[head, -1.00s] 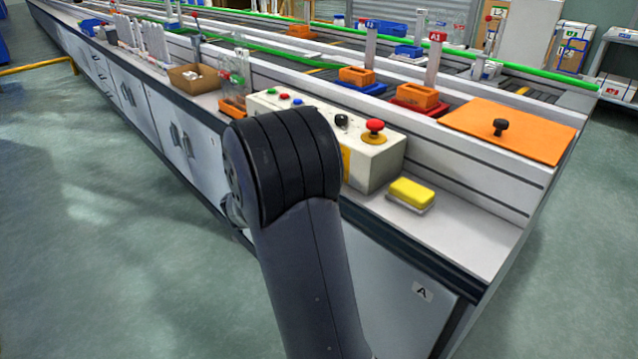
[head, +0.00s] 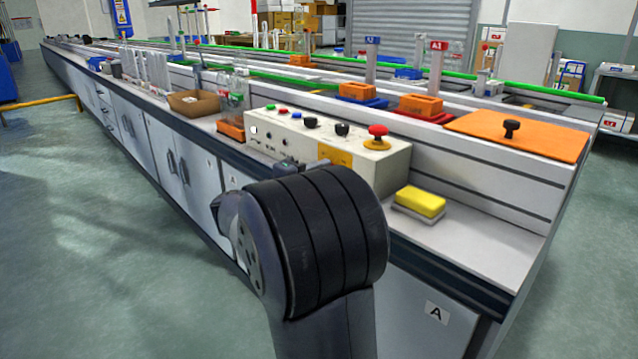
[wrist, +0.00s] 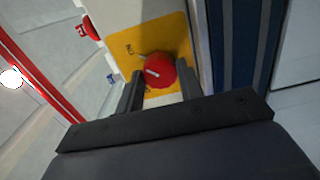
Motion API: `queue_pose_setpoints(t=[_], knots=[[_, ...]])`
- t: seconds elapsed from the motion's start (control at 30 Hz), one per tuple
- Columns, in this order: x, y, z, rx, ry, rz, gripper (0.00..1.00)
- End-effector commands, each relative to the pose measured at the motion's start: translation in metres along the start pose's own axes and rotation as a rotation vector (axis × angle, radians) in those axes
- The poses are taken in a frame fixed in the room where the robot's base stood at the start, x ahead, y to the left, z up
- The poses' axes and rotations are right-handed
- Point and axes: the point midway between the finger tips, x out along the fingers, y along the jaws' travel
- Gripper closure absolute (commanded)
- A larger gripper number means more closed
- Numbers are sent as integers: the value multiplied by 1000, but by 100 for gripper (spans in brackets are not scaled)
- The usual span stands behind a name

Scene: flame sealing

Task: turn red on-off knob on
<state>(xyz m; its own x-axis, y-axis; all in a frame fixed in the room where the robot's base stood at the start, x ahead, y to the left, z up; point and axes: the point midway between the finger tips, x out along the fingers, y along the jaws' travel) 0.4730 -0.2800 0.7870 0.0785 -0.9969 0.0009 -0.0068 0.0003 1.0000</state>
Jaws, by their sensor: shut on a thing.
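The red on-off knob (wrist: 158,70) sits on a yellow plate (wrist: 178,32) in the wrist view, with a short white mark on its face. Small lettering, seemingly ON, shows on the plate to its upper left. My gripper (wrist: 160,84) is shut on the knob, one finger on each side of it. In the head view the yellow plate (head: 336,158) is on the front of a white control box (head: 372,168). My arm stands before the box there, and the knob is hidden. I cannot tell which setting the mark points to.
A red mushroom button (head: 378,131) and several smaller buttons and black knobs sit on the box top. A yellow sponge-like block (head: 419,201) lies right of the box. An orange board (head: 520,134) lies farther right. Floor is clear at left.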

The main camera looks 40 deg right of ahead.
Motion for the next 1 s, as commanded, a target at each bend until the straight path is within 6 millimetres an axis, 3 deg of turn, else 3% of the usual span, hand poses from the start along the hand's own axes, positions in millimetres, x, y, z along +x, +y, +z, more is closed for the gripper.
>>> queue_pose_setpoints(t=[0.43,0.47,0.7,1.0], knots=[[0,-1,0,9,-1,-3,87],[0,-1,0,9,-1,-3,62],[0,-1,0,8,-1,-2,43],[-4,0,0,8,1,-1,43]])
